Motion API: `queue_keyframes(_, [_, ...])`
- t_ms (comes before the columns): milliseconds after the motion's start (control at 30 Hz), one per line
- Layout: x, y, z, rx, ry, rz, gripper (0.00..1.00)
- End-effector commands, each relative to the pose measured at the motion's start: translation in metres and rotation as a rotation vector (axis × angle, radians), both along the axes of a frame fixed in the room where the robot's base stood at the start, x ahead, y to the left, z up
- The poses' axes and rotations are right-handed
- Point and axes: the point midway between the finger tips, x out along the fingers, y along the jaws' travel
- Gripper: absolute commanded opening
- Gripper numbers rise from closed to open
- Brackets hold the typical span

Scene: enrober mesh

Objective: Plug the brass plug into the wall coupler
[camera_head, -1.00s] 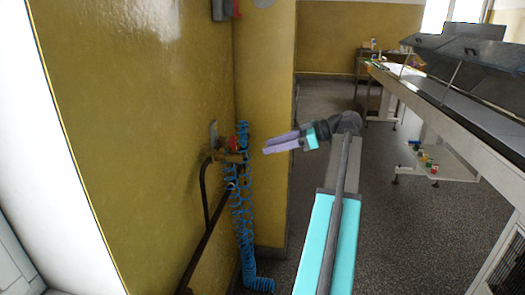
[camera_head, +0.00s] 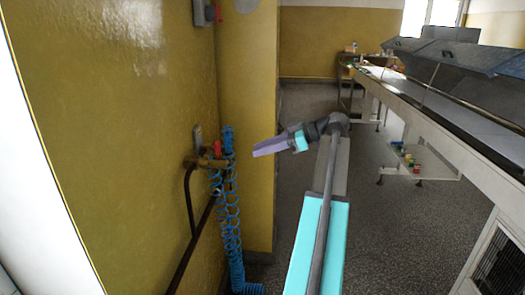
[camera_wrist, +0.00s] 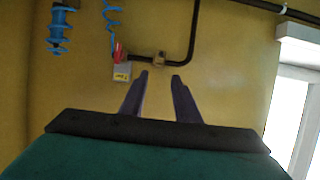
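The wall coupler looks to be the brass fitting (camera_head: 208,162) by a red handle on the yellow wall; a brass block also shows in the wrist view (camera_wrist: 159,61), just beyond my fingertips. A blue coiled hose (camera_head: 233,220) hangs beside the fitting, its lower end near the floor. I cannot make out the brass plug in either view. My gripper (camera_head: 254,151) is right of the hose in the head view, apart from it. In the wrist view my gripper (camera_wrist: 159,76) has its two fingers apart with nothing between them.
A dark pipe (camera_head: 189,210) runs down the wall below the fitting. A yellow pillar (camera_head: 247,80) stands behind the hose. A long conveyor machine (camera_head: 440,115) stands on the right. Grey floor (camera_head: 385,235) lies open between them.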

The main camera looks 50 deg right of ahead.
Motion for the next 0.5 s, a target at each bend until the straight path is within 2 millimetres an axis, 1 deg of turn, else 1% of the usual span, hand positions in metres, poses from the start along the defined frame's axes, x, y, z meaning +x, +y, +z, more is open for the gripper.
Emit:
queue_keyframes(33, [0.0000,0.0000,0.0000,0.002,0.001,-0.001,0.20])
queue_keyframes(133, [0.0002,-0.0003,0.0000,0.015,0.009,-0.008,0.03])
queue_keyframes(167, [0.0004,-0.0004,0.0004,0.022,0.012,-0.012,0.00])
queue_keyframes(333, [0.0037,0.0020,0.0084,0.100,0.013,-0.047,0.00])
queue_keyframes(500, [0.0097,0.0054,0.0050,0.269,0.005,-0.084,0.00])
